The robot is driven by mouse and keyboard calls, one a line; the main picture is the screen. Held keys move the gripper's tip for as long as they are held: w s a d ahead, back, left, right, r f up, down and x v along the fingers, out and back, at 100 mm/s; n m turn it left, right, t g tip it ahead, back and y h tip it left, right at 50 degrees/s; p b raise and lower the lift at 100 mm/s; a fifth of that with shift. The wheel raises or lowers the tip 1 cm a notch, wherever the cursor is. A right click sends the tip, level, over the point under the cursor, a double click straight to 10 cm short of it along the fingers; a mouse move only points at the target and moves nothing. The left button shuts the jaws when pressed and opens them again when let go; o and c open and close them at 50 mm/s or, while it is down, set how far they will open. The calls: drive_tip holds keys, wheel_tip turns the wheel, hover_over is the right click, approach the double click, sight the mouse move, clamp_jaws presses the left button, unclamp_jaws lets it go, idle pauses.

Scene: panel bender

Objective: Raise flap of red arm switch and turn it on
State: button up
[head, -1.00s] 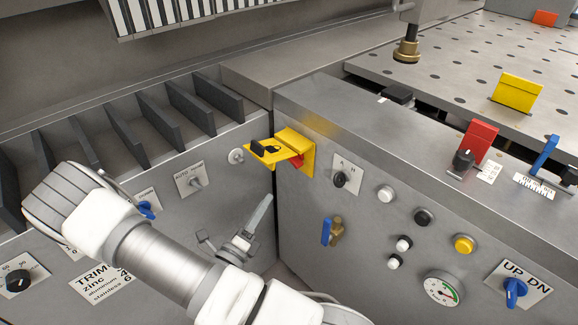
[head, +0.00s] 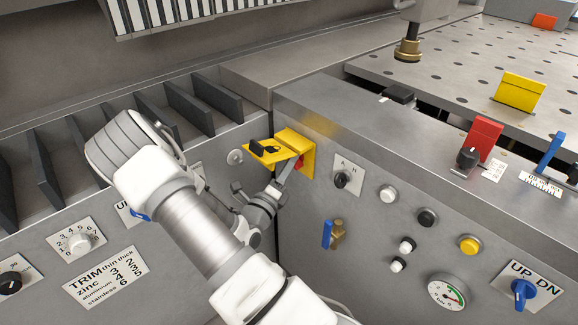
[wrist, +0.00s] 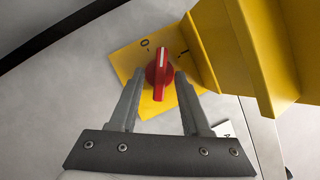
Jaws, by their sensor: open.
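The red switch is a red knob (wrist: 159,75) with a white line, on a yellow plate (wrist: 128,58) marked 0 and I. Its white line points up in the wrist view, between the two marks. The yellow flap (head: 268,151) stands raised, sticking out from the yellow housing (head: 295,140) near the panel's corner; it fills the upper right of the wrist view (wrist: 240,45). My gripper (wrist: 159,82) is open, one fingertip on each side of the knob. Contact cannot be told. In the head view the flap and fingers hide most of the knob.
The flap overhangs close beside my gripper. A black selector (head: 341,180), a white button (head: 388,194) and a blue-handled valve (head: 327,234) are on the panel to the right. A trim dial (head: 80,242) is at left. A red block (head: 485,137) stands on the top ledge.

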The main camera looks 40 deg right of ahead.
clamp_jaws()
drive_tip(key=shift+m, duration=0.3)
drive_tip(key=shift+w+f+m+g+h, duration=0.1)
drive_tip(key=shift+m+g+h, duration=0.5)
drive_tip(key=shift+m, duration=1.25)
drive_tip(key=shift+w+f+m+g+h, duration=0.1)
drive_tip(key=shift+m+g+h, duration=0.55)
drive_tip(key=shift+m, duration=1.15)
drive_tip(key=shift+w+f+m+g+h, duration=0.1)
drive_tip(key=shift+m+g+h, duration=0.5)
drive_tip(key=shift+m, duration=1.25)
drive_tip(key=shift+m+g, duration=0.3)
drive_tip(key=shift+g, duration=0.05)
unclamp_jaws()
drive_tip(key=shift+a, duration=0.15)
